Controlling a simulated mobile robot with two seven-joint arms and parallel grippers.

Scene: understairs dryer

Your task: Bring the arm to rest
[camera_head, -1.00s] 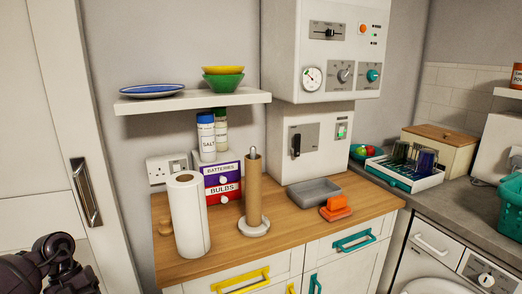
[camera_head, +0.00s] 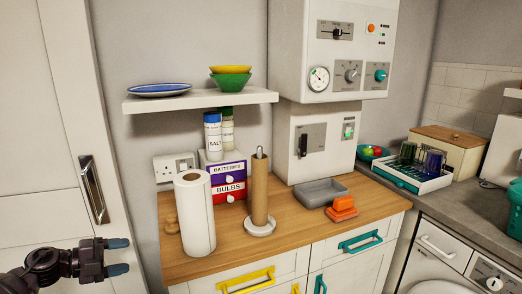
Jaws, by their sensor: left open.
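My left gripper (camera_head: 121,256) is at the lower left of the head view, in front of the white door. Its two blue-tipped fingers point right and stand apart, with nothing between them. It is to the left of the wooden counter (camera_head: 290,232) and apart from it. My right gripper is not in view.
A paper towel roll (camera_head: 196,215) stands at the counter's left, beside a holder with a brown cardboard tube (camera_head: 259,192). A grey tray (camera_head: 320,192) and an orange object (camera_head: 342,208) lie to the right. A white shelf (camera_head: 200,101) hangs above. The door handle (camera_head: 93,188) sticks out at left.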

